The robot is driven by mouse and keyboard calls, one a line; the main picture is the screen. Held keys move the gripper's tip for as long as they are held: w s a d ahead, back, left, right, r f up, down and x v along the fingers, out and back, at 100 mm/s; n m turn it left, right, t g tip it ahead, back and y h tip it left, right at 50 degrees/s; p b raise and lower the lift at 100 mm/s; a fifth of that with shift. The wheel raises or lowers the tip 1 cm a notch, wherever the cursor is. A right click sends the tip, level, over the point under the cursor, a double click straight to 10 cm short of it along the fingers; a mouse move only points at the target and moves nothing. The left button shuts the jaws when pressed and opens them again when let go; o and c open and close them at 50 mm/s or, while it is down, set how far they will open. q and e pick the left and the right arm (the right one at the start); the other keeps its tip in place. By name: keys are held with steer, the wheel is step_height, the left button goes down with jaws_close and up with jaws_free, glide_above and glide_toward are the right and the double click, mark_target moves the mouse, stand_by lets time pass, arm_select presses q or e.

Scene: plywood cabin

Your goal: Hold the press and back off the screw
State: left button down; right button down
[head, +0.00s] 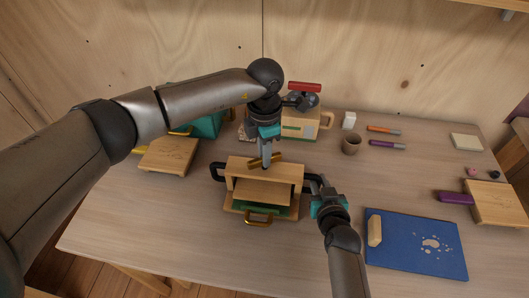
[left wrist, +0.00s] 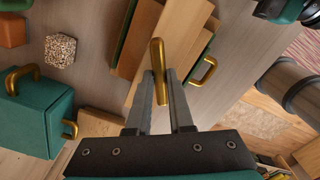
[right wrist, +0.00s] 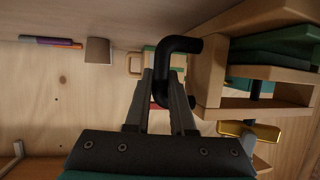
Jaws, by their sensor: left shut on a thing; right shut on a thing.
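My left gripper (head: 266,158) comes down from above and is shut on this brass bar, which shows between the fingers in the left wrist view (left wrist: 158,70). My right gripper (head: 318,186) is shut on the black side handle (right wrist: 166,65) at the press's right. Another black handle (head: 218,172) is on the press's left side.
A blue board (head: 415,245) with a wooden block lies at the right front. A brown cup (head: 351,144), markers (head: 386,144) and a white block stand behind. Wooden boards (head: 168,156) lie left and right. A teal box (head: 207,126) stands behind my left arm.

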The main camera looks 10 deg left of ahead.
arm_select(q)
steer(key=n, duration=1.4)
steer(key=shift+n, duration=0.3)
steer(key=n, duration=0.3)
steer(key=shift+n, duration=0.3)
steer(key=n, duration=0.3)
steer(key=shift+n, duration=0.3)
steer(key=n, duration=0.6)
steer(key=shift+n, duration=0.4)
steer(key=c, duration=0.8)
jaws_free()
